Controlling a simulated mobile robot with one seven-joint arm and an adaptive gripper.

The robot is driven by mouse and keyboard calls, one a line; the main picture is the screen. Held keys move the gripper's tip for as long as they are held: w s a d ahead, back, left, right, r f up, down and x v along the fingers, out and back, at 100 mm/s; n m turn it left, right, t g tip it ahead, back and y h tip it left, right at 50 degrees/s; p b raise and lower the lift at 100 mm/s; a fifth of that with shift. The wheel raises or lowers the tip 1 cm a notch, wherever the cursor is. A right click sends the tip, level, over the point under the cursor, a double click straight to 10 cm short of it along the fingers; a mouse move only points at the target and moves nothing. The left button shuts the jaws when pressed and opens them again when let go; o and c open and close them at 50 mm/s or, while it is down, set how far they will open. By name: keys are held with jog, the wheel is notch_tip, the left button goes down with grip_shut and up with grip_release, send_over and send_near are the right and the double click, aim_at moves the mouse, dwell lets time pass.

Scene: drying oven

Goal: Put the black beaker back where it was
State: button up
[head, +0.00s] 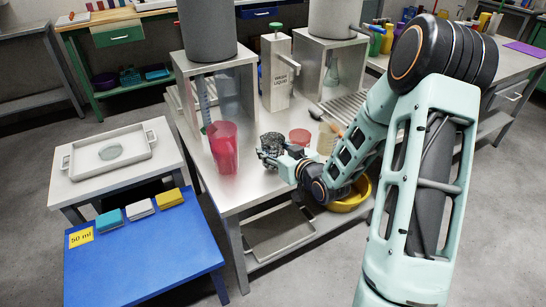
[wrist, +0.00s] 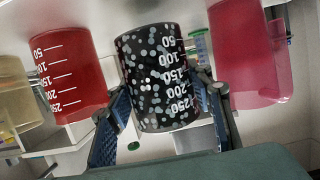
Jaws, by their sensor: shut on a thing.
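The black beaker (head: 271,141) has pale speckles and white markings; it is over the steel table (head: 262,188) in the head view. My gripper (head: 271,156) is shut around it. In the wrist view the beaker (wrist: 155,75) sits between the two fingers (wrist: 165,112), one on each side. I cannot tell whether its base touches the table. A red beaker (head: 300,136) and a beige beaker (head: 327,136) stand to its right in the head view. A taller pink container (head: 223,147) stands to its left.
A yellow bowl (head: 350,196) is below my wrist. At left, a white tray (head: 85,172) holds a round dish, and a blue table (head: 150,250) bears coloured blocks and a "50 ml" card (head: 81,237).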

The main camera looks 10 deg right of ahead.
jog(key=shift+f, duration=1.15)
jog(key=shift+f+b, duration=0.15)
jog(key=shift+b, duration=0.2)
jog(key=o, duration=1.3)
